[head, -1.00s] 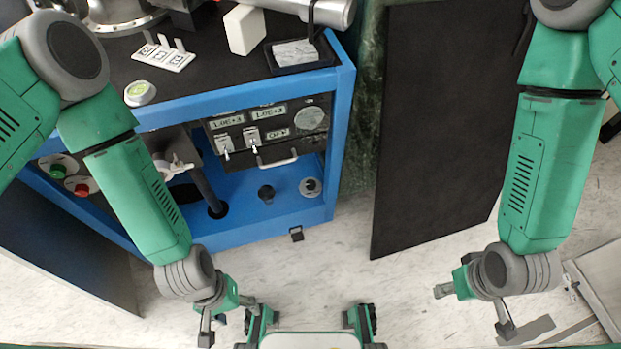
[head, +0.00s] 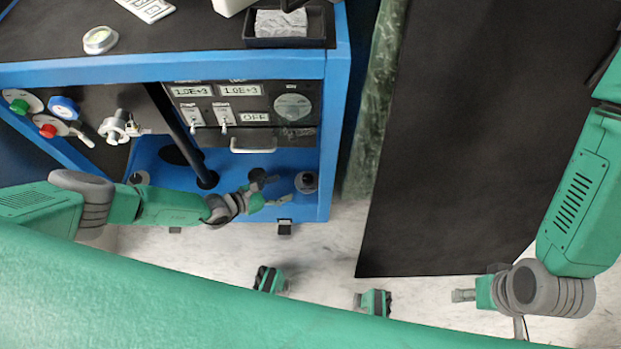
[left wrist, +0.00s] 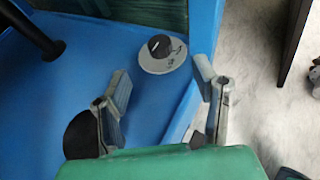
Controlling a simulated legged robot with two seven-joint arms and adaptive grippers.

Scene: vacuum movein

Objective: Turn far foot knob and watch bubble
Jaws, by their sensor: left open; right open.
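A bubble level (head: 100,40), a round vial with a pale greenish face, sits on the black top of the blue-framed cart; the bubble is too small to read. A dark foot knob (head: 306,182) on a pale disc stands at the right front corner of the cart's blue lower shelf. It also shows in the left wrist view (left wrist: 160,46), ahead of the fingers. My left gripper (head: 272,189) is open and empty, just left of this knob and apart from it. My right gripper (head: 463,296) is open and empty over the floor at right.
The blue cart frame (head: 335,130) edges the shelf. A black post (head: 190,135) rises behind my left gripper, and a control panel with a handle (head: 253,146) hangs above. Another dark round part (left wrist: 82,135) is partly hidden by a finger. A dark panel (head: 460,140) stands right.

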